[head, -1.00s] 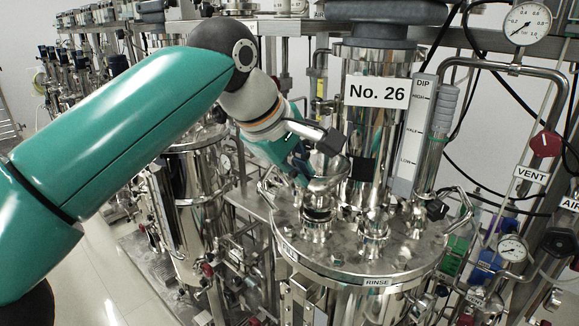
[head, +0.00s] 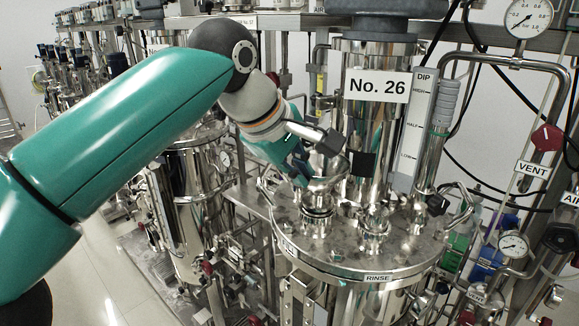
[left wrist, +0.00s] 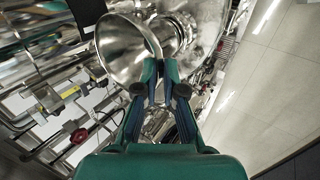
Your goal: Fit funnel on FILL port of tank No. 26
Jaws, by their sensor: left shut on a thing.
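Tank No. 26 (head: 375,262) is a steel vessel with a round lid carrying several ports and a tall column labelled No. 26 (head: 378,86). My left gripper (head: 316,165) is over the left part of the lid. In the left wrist view, the left gripper (left wrist: 159,75) is shut on the rim of a shiny steel funnel (left wrist: 122,48). In the head view the funnel (head: 325,183) is directly above a port (head: 317,222) at the lid's left. Whether its spout is inside the port is hard to tell. The FILL label is not clearly readable. My right gripper is not in view.
A DIP gauge (head: 413,125) stands beside the column. A RINSE label (head: 378,278) is on the lid's front edge. A curved handle (head: 462,203) rises at the lid's right. VENT piping (head: 532,168) is further right. Another steel tank (head: 190,205) stands to the left.

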